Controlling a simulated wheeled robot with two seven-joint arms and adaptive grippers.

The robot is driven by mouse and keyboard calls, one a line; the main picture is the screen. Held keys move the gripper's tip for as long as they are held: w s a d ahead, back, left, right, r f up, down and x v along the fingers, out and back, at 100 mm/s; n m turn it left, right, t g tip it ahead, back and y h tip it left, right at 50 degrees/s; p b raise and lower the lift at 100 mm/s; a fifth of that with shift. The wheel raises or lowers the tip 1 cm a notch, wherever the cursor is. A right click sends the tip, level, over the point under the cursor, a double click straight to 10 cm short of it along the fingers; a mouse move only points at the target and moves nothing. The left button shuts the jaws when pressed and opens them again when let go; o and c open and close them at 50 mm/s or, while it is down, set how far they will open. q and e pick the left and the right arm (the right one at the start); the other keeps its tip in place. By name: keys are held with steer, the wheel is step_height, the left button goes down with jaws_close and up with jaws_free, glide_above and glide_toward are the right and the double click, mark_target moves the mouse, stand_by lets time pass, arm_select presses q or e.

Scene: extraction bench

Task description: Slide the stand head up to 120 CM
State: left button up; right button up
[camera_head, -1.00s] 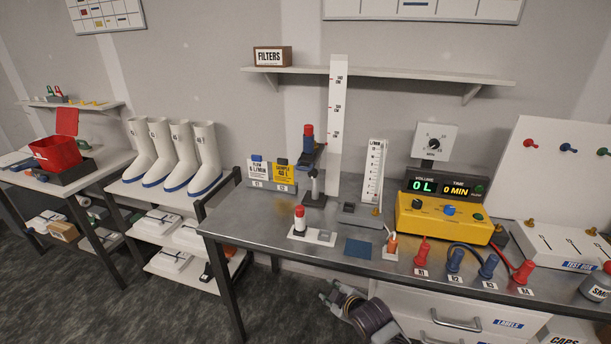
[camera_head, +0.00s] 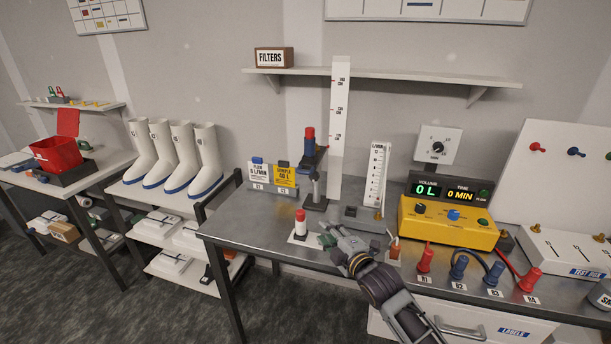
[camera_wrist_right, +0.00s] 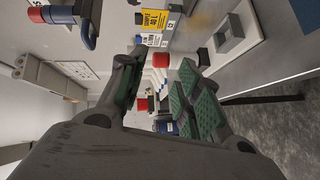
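The stand (camera_head: 315,190) is on the metal bench with its dark head (camera_head: 310,158) carrying a blue cylinder with a red top (camera_head: 309,135). Behind it rises a tall white scale (camera_head: 339,120) with several CM marks; their numbers are too small to read surely. The head's arm sits below the lowest labelled mark. My right gripper (camera_head: 328,239) is over the bench's front part, below and in front of the stand, not touching the head. In the wrist view its green-padded fingers (camera_wrist_right: 160,92) are apart with nothing gripped. My left gripper is not in view.
A white cartridge with red cap (camera_head: 300,223) stands just left of my right gripper. The SAMPLE card (camera_head: 284,176) is left of the stand. A flow gauge (camera_head: 375,175) and yellow meter box (camera_head: 447,225) are to the right. A shelf (camera_head: 400,74) runs behind the scale.

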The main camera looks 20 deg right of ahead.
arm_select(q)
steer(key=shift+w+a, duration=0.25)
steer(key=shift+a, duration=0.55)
arm_select(e)
step_height(320, 180, up, 10)
steer(key=w+n+t+y, duration=0.1)
steer(key=n+t, duration=0.2)
steer(key=n, duration=0.1)
steer(key=shift+w+n+y, duration=0.4)
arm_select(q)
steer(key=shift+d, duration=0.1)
arm_select(e)
steer(key=shift+f, duration=0.1)
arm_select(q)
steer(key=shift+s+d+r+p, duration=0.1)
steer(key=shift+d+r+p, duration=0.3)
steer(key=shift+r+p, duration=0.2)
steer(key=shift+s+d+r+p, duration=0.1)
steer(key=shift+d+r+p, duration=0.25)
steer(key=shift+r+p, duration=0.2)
arm_select(e)
steer(key=x, duration=1.3)
steer(key=shift+w, duration=0.4)
jaws_close()
